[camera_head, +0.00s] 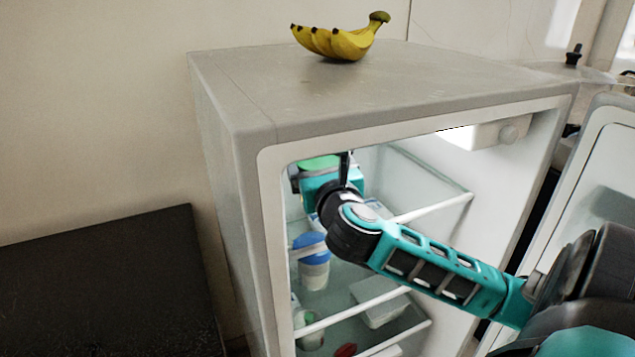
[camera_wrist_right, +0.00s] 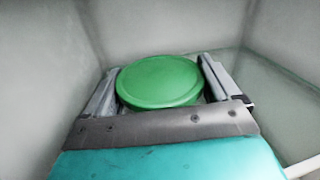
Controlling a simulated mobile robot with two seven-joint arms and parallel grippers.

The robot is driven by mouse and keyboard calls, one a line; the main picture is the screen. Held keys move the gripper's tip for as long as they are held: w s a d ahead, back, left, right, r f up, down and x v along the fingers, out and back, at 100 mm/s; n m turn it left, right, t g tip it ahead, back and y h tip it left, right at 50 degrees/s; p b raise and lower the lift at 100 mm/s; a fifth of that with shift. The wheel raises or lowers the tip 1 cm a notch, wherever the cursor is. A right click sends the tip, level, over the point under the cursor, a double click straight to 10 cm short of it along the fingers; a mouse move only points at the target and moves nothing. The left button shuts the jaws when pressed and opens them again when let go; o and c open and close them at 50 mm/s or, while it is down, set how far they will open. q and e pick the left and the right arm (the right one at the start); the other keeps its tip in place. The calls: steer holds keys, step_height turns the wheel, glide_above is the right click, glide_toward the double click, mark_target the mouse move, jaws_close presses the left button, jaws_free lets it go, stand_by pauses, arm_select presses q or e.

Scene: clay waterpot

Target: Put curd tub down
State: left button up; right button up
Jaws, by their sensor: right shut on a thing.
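The curd tub shows as a round green lid (camera_wrist_right: 158,82) between the two fingers of my right gripper (camera_wrist_right: 160,85) in the right wrist view. The gripper is shut on the tub, with one finger on each side. In the head view my right arm reaches into the open fridge, and the green lid (camera_head: 319,162) shows at the upper left of the opening. The tub's body is mostly hidden by the gripper. I cannot tell whether its base touches a shelf. My left gripper is not in view.
The fridge (camera_head: 262,105) stands open, with its door (camera_head: 597,170) swung to the right. A blue-and-white tub (camera_head: 313,262) stands below my wrist. A clear container (camera_head: 378,303) and other items sit lower. Bananas (camera_head: 340,42) lie on top. Fridge walls are close around the gripper.

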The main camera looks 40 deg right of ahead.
steer(key=shift+w+d, duration=0.2)
steer(key=shift+w, duration=0.1)
step_height(320, 180, down, 3)
steer(key=shift+f+b, duration=0.15)
steer(key=shift+b, duration=0.55)
steer(key=shift+f, duration=0.15)
steer(key=shift+f, duration=0.1)
steer(key=o, duration=1.2)
